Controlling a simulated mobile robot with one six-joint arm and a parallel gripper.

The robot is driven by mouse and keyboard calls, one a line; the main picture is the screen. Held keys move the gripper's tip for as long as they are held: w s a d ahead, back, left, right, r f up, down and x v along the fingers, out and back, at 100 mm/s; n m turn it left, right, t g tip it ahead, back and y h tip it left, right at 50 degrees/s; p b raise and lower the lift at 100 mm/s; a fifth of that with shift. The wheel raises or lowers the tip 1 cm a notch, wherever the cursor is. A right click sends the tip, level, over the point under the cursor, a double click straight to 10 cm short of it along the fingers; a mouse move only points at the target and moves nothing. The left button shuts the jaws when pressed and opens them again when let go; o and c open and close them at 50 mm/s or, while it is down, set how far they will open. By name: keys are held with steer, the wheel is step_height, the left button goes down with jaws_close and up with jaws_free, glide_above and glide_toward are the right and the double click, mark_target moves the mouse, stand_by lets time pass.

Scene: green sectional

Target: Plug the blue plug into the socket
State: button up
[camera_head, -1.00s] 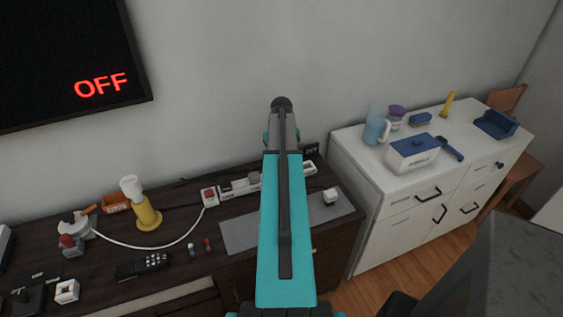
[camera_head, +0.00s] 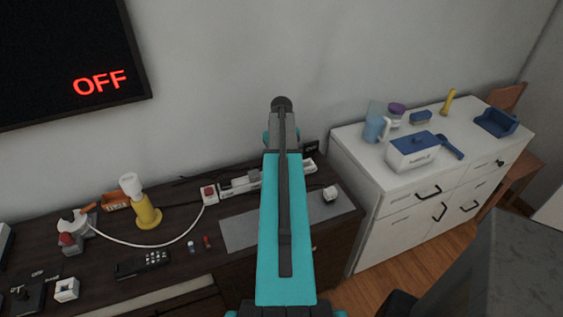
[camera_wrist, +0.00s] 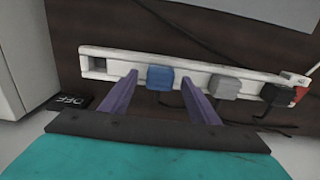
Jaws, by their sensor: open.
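In the wrist view, a blue plug (camera_wrist: 160,77) sits at the white power strip (camera_wrist: 128,57), between the two purple fingers of my gripper (camera_wrist: 159,80). The fingers are open, one on each side of the plug; I cannot tell if either touches it. It appears to rest against the strip; how deep it is seated is hidden. An empty square socket (camera_wrist: 97,66) shows at the strip's left end. In the head view, my arm hides the blue plug and the middle of the power strip (camera_head: 237,186).
A grey plug (camera_wrist: 224,88) and a black plug (camera_wrist: 273,94) sit to the right on the strip, near a red switch (camera_wrist: 300,93). Dark cables lie nearby. A yellow lamp (camera_head: 147,212) and a remote (camera_head: 143,264) stand on the dark cabinet. A white cabinet (camera_head: 366,172) is at right.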

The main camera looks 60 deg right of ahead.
steer(key=shift+r, duration=0.15)
step_height(320, 180, up, 14)
steer(key=b, duration=0.2)
steer(key=shift+f+b, duration=0.25)
steer(key=shift+b, duration=0.15)
stand_by(0.3)
steer(key=shift+r, duration=0.1)
stand_by(0.7)
